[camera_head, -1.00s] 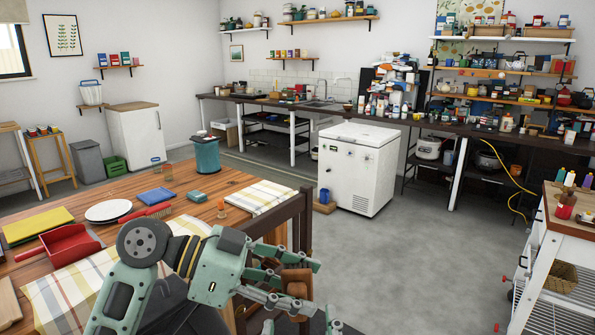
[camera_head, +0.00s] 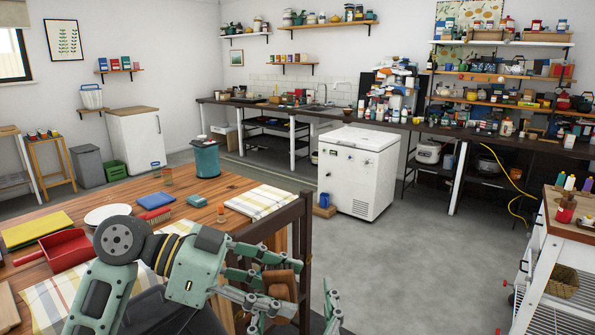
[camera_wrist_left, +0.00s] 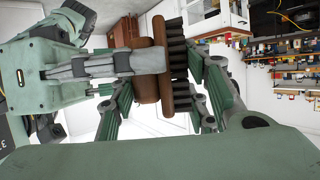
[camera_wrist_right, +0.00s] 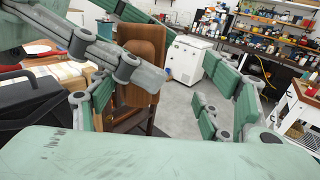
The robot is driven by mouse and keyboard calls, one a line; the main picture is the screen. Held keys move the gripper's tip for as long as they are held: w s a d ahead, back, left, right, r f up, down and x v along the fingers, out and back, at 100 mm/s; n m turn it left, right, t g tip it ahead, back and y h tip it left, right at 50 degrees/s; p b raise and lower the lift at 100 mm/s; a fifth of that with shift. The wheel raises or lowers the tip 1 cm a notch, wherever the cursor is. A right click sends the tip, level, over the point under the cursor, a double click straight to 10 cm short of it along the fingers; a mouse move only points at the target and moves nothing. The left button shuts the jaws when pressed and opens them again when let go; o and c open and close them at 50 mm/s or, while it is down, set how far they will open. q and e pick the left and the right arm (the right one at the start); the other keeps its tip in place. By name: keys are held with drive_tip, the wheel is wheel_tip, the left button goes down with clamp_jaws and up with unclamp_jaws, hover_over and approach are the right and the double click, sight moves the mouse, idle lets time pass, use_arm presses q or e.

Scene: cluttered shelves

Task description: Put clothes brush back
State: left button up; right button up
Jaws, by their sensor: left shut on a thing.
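The clothes brush (camera_head: 283,283) is brown wood with dark bristles, which show in the left wrist view (camera_wrist_left: 178,60). My left gripper (camera_head: 272,285) is shut on it and holds it up in front of the table corner. My right gripper (camera_wrist_right: 165,100) is open close by; in the right wrist view the brush's brown back (camera_wrist_right: 143,58) shows between its spread fingers, nearer the left one. I cannot tell whether the right fingers touch it. In the left wrist view a grey finger link crosses in front of the brush and hides part of it.
The wooden table (camera_head: 215,187) at left holds a red dustpan (camera_head: 68,250), a red brush (camera_head: 155,215), a plate, cloths and a teal pot (camera_head: 206,160). A white chest freezer (camera_head: 355,172) stands beyond. A white cart (camera_head: 555,240) is at right.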

use_arm(q)
drive_tip(key=shift+x, duration=1.45)
drive_tip(key=shift+w+d, duration=0.1)
use_arm(e)
drive_tip(key=s, duration=0.7)
use_arm(q)
drive_tip(key=shift+r+p, duration=0.15)
drive_tip(key=shift+p, duration=0.15)
use_arm(e)
drive_tip(key=shift+w, duration=0.1)
